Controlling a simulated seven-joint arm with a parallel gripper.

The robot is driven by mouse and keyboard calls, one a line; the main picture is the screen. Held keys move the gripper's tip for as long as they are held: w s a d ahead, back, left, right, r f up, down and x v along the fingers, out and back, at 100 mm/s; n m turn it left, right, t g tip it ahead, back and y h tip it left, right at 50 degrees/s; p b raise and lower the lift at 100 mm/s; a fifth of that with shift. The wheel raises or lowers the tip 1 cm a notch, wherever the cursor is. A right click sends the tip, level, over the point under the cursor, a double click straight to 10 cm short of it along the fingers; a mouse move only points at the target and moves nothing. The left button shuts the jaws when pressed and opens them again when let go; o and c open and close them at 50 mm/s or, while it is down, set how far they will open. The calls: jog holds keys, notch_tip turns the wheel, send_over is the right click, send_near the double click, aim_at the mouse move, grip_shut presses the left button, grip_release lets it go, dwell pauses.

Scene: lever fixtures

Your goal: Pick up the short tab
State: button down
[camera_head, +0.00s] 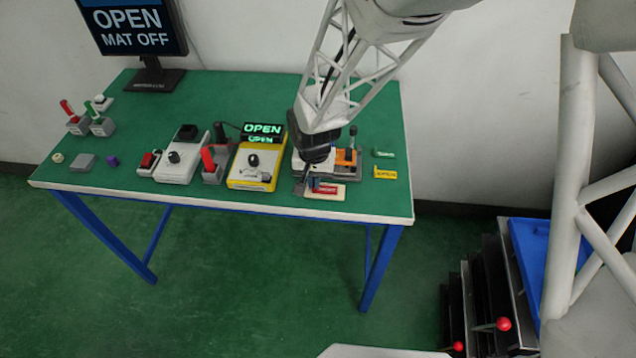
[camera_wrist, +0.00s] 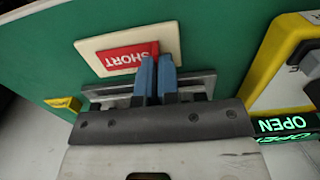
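The short tab (camera_wrist: 128,57) is a red piece marked SHORT, lying on a cream plate (camera_wrist: 94,46). In the head view the red tab (camera_head: 328,190) is at the table's front edge, right of centre. My gripper (camera_wrist: 157,62) points down at the tab's right end in the wrist view. Its two blue fingers are close together, with a narrow gap where some red shows. I cannot tell whether they pinch the tab or only stand around it. In the head view my gripper (camera_head: 311,182) is low over the plate's left side, and the arm hides part of the fixture behind.
A yellow box (camera_head: 254,166) with a lit OPEN sign (camera_head: 262,129) stands left of my gripper. An orange block (camera_head: 346,157) is close behind it. A yellow tag (camera_head: 385,172) and a green tag (camera_head: 384,153) lie to the right. A red lever (camera_head: 208,158) stands further left.

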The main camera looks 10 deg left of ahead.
jog(key=shift+r, duration=0.1)
jog(key=shift+r, duration=0.7)
notch_tip(320, 180, up, 2)
jog(key=shift+r, duration=0.1)
jog(key=s+d, duration=0.3)
jog(key=s, duration=0.4)
jog(key=s+d+r, duration=0.1)
jog(key=s+d, duration=0.3)
jog(key=s, duration=0.3)
jog(key=shift+s, duration=0.15)
jog(key=shift+r, duration=0.1)
jog(key=shift+d, duration=0.15)
jog(key=d+m, duration=0.4)
jog(key=d, duration=0.7)
jog(key=shift+s+d+f+m, duration=0.2)
jog(key=shift+d+f+m, duration=0.05)
jog(key=shift+d+m, duration=0.05)
